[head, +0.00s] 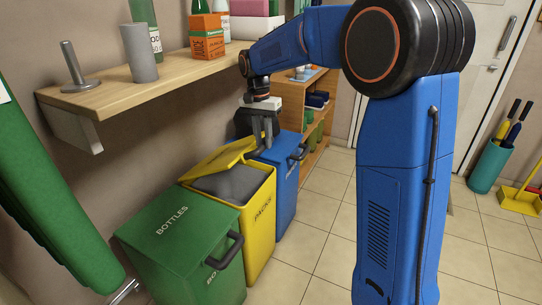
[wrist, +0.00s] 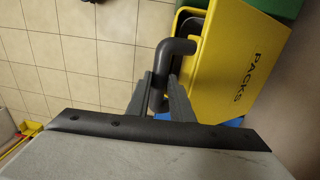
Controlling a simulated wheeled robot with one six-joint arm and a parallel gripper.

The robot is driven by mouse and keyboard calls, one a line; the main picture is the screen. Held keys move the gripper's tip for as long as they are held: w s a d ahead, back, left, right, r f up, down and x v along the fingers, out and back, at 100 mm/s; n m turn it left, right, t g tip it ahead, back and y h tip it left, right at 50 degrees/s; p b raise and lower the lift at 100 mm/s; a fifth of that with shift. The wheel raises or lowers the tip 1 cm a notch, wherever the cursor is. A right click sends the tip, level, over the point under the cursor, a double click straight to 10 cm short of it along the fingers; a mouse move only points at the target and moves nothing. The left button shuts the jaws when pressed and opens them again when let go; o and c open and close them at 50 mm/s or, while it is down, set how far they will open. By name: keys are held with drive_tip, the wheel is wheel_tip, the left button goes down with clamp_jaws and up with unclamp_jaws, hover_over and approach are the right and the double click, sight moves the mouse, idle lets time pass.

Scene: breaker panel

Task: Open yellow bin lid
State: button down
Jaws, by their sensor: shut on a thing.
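The yellow bin (head: 262,228) stands between a green and a blue bin, marked PACKS on its front. Its yellow lid (head: 215,158) is partly raised and tilted, and the dark grey inside shows below it. My gripper (head: 262,146) is above the bin's right side, by the lid's raised edge. In the wrist view, my gripper (wrist: 160,90) is shut on the lid's dark grey handle (wrist: 178,47). The yellow lid (wrist: 245,55) with its PACKS lettering shows right of the fingers. In the head view the handle is hard to make out behind the fingers.
The green bin (head: 185,240), closed, stands at the near left, and the blue bin (head: 287,180) beyond. A wooden shelf (head: 150,88) with a grey cylinder (head: 138,53) and boxes overhangs the bins' wall side. The tiled floor (head: 320,225) right of the bins is clear.

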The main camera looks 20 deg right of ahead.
drive_tip(key=shift+w+a+r, duration=0.95)
drive_tip(key=shift+a+r, duration=0.15)
drive_tip(key=shift+a, duration=0.05)
drive_tip(key=c, duration=1.6)
unclamp_jaws()
drive_tip(key=shift+a+f, duration=0.1)
